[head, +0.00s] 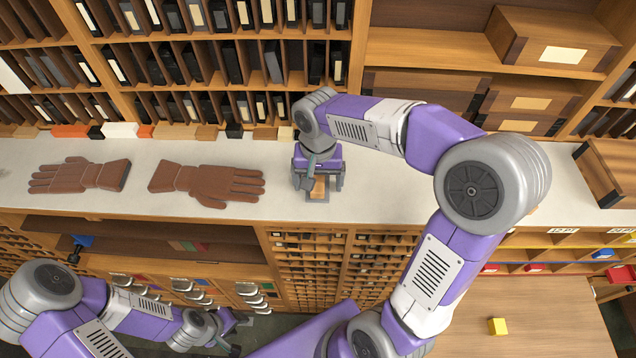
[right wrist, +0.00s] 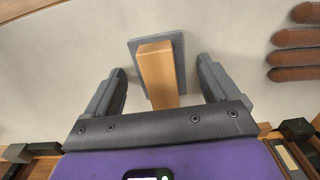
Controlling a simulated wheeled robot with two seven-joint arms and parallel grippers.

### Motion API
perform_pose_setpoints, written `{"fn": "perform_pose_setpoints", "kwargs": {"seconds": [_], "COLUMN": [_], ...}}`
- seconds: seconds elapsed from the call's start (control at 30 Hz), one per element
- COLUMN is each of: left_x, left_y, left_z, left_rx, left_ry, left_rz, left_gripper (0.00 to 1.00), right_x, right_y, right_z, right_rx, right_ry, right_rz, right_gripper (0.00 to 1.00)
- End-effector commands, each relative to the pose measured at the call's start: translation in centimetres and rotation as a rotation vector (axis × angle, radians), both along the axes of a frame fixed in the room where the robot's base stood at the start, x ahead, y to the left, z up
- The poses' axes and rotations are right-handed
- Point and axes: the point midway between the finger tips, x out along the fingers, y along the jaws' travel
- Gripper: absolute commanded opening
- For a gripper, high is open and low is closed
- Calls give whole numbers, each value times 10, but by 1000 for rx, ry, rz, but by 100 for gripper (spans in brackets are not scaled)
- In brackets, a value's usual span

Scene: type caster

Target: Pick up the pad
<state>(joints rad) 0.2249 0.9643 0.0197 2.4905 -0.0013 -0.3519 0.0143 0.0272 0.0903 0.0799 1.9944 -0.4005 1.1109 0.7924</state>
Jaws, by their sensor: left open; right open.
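The pad is a grey slab (right wrist: 179,45) with a light wooden handle (right wrist: 158,75) on the pale countertop. In the right wrist view the handle stands between the two fingers of my right gripper (right wrist: 162,80), with a gap on each side. In the head view my right gripper (head: 318,187) is over the pad's wooden handle (head: 319,186) and hides most of the pad. The right gripper is open. My left gripper (head: 240,334) is open and empty, low in front of the cabinet, away from the pad.
Two brown gloves (head: 80,175) (head: 207,182) lie on the countertop (head: 390,185) to the left of the pad. Shelves of dark type blocks (head: 230,60) rise behind. A wooden box (head: 608,172) stands at the right. A yellow block (head: 497,326) sits on a lower wooden surface.

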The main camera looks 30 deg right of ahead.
Motion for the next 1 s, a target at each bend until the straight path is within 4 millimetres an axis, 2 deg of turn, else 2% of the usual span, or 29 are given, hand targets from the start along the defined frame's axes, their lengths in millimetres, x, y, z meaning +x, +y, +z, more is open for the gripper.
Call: {"fn": "perform_pose_setpoints", "kwargs": {"seconds": [0.13, 0.53, 0.8, 0.87, 1.0], "left_x": [0, 0, 0, 0, 0], "left_y": [0, 0, 0, 0, 0], "left_z": [0, 0, 0, 0, 2], "left_rx": [0, 0, 0, 0, 0], "left_ry": [0, 0, 0, 0, 0], "left_rz": [0, 0, 0, 0, 0], "left_gripper": [43, 43, 43, 43, 43], "right_x": [0, 0, 1, 1, 1], "right_y": [0, 0, 0, 0, 0], "right_z": [0, 1, 4, 10, 34], "right_rx": [0, 0, 0, 0, 0], "right_ry": [0, -1, -4, -6, -7], "right_rz": [0, 0, 0, 0, 1], "right_gripper": [88, 27, 26, 26, 26]}}
